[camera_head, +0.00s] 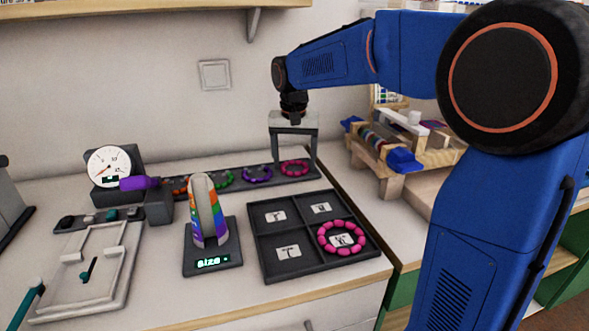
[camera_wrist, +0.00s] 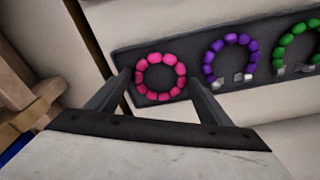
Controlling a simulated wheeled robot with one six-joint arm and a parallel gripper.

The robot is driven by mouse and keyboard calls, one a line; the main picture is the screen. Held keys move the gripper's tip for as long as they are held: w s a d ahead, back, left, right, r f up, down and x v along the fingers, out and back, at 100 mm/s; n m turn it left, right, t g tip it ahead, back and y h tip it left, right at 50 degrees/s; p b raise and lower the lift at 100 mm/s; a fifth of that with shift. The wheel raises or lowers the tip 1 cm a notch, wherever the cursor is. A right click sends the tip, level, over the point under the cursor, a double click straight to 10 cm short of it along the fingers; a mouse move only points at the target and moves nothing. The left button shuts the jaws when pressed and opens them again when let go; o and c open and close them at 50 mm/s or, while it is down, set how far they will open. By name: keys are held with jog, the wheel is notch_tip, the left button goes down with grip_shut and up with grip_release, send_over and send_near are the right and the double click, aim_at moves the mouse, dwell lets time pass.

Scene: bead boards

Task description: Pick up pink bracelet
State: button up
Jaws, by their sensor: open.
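One pink bracelet (camera_head: 294,167) lies at the right end of the long dark board (camera_head: 205,190). It also shows in the wrist view (camera_wrist: 160,56) as a closed ring of beads. My gripper (camera_head: 294,160) is open over this end of the board. In the wrist view its fingertips (camera_wrist: 160,77) are on either side of the pink ring, with nothing held. I cannot tell whether they touch it. A second pink bracelet (camera_head: 320,241), larger in view, lies in the front right compartment of the dark four-part tray (camera_head: 264,233), partly over a letter card.
Purple (camera_wrist: 231,43) and green (camera_wrist: 297,30) bead strands lie beside it on the board. A rainbow cone stand (camera_head: 208,215) is left of the tray. A round dial scale (camera_head: 110,165) stands at left. A wooden rack (camera_head: 400,150) is at right.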

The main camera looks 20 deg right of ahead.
jog(key=c, duration=0.7)
jog(key=shift+r, duration=0.1)
jog(key=shift+s+r, duration=0.15)
jog(key=shift+r, duration=0.4)
notch_tip(320, 180, up, 6)
jog(key=s, duration=1.9)
jog(key=shift+s+f, duration=0.15)
jog(key=shift+s, duration=0.2)
